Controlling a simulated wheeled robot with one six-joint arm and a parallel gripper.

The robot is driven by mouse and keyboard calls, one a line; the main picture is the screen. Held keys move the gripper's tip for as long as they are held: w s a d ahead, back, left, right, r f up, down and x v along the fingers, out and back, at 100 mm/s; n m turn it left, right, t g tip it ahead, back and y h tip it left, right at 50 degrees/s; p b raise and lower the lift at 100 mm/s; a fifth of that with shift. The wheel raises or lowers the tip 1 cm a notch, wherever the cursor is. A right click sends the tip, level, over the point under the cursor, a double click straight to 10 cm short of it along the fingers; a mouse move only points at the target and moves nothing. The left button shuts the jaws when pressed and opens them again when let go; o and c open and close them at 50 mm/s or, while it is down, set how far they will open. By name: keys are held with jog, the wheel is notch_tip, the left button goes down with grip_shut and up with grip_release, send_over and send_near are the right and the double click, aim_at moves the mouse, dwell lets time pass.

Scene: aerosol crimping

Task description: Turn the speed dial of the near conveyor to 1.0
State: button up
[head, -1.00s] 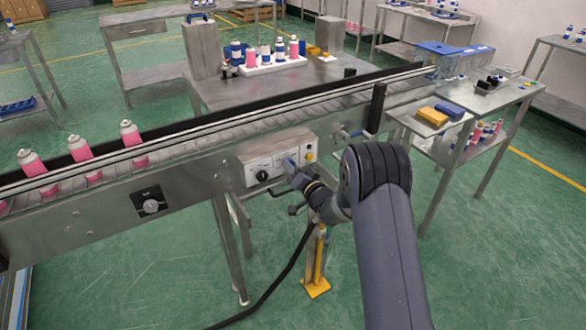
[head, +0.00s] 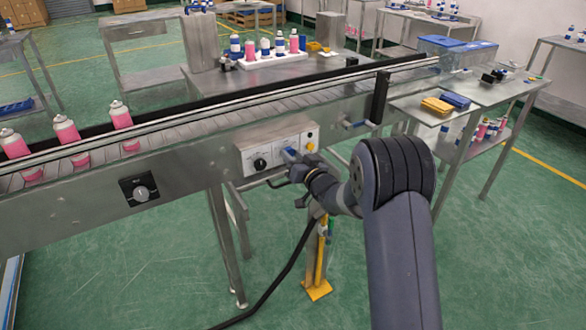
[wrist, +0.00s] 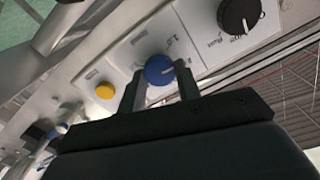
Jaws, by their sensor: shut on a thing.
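The near conveyor's control box (head: 270,150) is a pale panel on the conveyor's side, with a black knob (head: 259,164), a blue dial and a yellow button (head: 310,146). My gripper (wrist: 160,76) is shut on the blue dial, one finger on each side. In the head view my gripper (head: 291,157) reaches the box from the right, largely hiding the dial.
Several pink cans (head: 121,114) stand on the conveyor belt (head: 190,120) at left. A separate dial plate (head: 138,190) is on the conveyor's side. A crank-like handle (head: 355,124) sticks out right of the box. A side table (head: 420,112) stands at right.

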jog(key=shift+n+b, duration=3.5)
jog(key=shift+b, duration=0.3)
jog(key=o, duration=1)
jog(key=shift+s, duration=0.1)
jog(key=v, duration=1)
jog(key=shift+s+d, duration=0.25)
